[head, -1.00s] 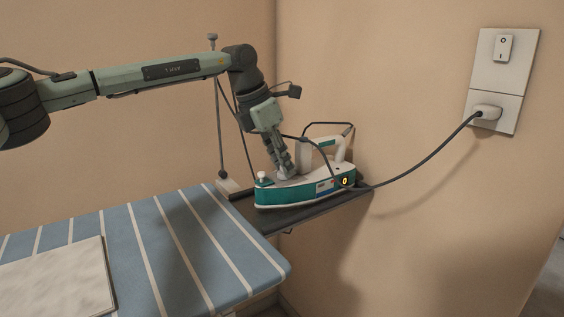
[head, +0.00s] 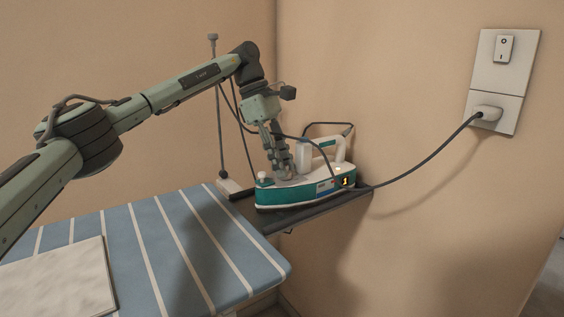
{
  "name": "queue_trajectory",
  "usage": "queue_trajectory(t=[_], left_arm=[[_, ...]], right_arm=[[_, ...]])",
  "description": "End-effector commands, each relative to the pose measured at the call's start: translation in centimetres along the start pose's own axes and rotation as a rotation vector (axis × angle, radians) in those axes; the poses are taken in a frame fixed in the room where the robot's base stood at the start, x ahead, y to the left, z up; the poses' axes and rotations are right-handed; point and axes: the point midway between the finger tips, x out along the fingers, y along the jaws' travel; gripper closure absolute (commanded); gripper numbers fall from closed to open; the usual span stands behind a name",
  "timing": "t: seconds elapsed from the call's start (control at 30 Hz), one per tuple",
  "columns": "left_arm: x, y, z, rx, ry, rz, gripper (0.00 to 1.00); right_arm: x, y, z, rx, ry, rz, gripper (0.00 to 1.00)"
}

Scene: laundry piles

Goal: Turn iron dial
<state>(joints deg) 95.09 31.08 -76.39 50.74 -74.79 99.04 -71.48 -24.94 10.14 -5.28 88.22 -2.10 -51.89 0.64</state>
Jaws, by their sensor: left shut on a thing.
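The iron (head: 305,193) is teal and white and lies flat on a dark rest (head: 322,209) at the end of the ironing board. Its handle (head: 336,148) rises at the back. A small lit orange display (head: 345,182) shows a mark like a "1" on its near side. My left gripper (head: 284,174) reaches down onto the iron's white top, its fingers shut. The dial is hidden under the fingertips, so I cannot see it directly. My right gripper is not in view.
The blue striped ironing board (head: 218,245) carries a folded pale cloth (head: 55,280) at lower left. A grey cord (head: 420,162) runs from the iron to a wall plug (head: 487,113) below a switch (head: 504,48). A thin pole (head: 217,110) stands behind the rest.

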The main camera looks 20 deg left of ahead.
Motion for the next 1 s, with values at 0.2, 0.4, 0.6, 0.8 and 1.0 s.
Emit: queue_trajectory(t=[0.2, 0.4, 0.6, 0.8, 1.0], left_arm=[[-0.01, 0.18, 0.18, 0.173, -0.001, -0.072, 1.00], [-0.04, 0.26, 0.19, 0.301, 0.001, -0.124, 1.00], [-0.03, 0.29, 0.16, 0.386, 0.001, -0.158, 1.00], [-0.03, 0.30, 0.12, 0.428, 0.002, -0.175, 1.00], [-0.04, 0.31, 0.11, 0.439, 0.002, -0.179, 1.00]], right_arm=[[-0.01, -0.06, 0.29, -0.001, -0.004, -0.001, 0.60], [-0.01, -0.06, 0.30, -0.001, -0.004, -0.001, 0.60], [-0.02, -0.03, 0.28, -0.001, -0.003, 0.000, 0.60], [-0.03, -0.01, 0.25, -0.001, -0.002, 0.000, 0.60], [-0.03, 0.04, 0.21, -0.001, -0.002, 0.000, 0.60]])
